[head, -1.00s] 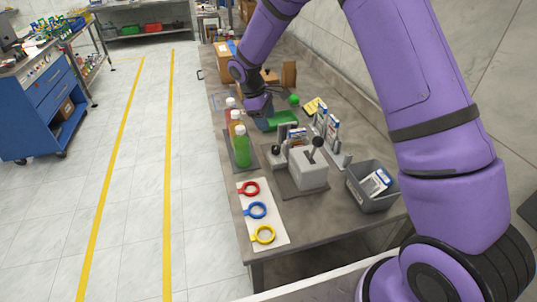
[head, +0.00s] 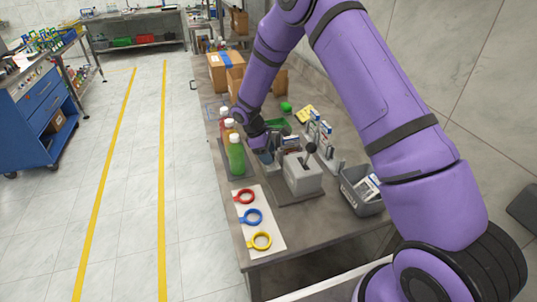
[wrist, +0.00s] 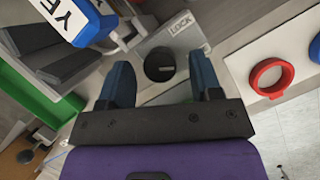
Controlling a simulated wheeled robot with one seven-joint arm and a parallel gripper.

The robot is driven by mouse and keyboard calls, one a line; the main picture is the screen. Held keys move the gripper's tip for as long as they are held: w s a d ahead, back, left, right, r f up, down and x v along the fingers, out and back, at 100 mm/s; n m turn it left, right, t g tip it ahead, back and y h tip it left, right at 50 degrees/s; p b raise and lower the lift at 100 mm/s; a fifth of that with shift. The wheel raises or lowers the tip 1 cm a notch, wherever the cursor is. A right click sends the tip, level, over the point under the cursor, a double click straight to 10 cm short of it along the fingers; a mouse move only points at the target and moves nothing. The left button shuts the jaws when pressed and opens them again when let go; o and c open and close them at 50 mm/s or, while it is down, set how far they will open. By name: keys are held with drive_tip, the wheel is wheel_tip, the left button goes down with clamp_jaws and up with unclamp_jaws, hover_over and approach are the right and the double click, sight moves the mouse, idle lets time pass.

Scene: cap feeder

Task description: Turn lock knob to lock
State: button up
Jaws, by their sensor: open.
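The lock knob (wrist: 160,66) shows in the wrist view as a dark round piece on a grey plate (wrist: 185,40) marked LOCK. My gripper (wrist: 162,75) is open, with one blue finger on each side of the knob in the picture. I cannot tell whether the fingers touch it. Nothing is seen held between them. In the head view my gripper (head: 266,158) points down beside the grey fixture, between the bottles and the lever box. The knob is not clearly seen there, and its turn angle is hard to read.
A grey box with a black lever (head: 303,176) stands close to the right. Bottles, one of them green (head: 236,157), stand close to the left. A white sheet with red, blue and yellow rings (head: 265,215) lies in front. A grey bin (head: 362,200) is at right.

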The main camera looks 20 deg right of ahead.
drive_tip(key=shift+d+f, duration=0.1)
drive_tip(key=shift+f, duration=0.15)
drive_tip(key=c, duration=0.9)
drive_tip(key=n+t, duration=0.1)
drive_tip(key=n, duration=0.3)
drive_tip(key=shift+s+t, duration=0.15)
drive_tip(key=shift+t, duration=0.25)
drive_tip(key=shift+s+n+t, duration=0.1)
drive_tip(key=shift+n+t, duration=0.7)
drive_tip(key=shift+n, duration=1.6)
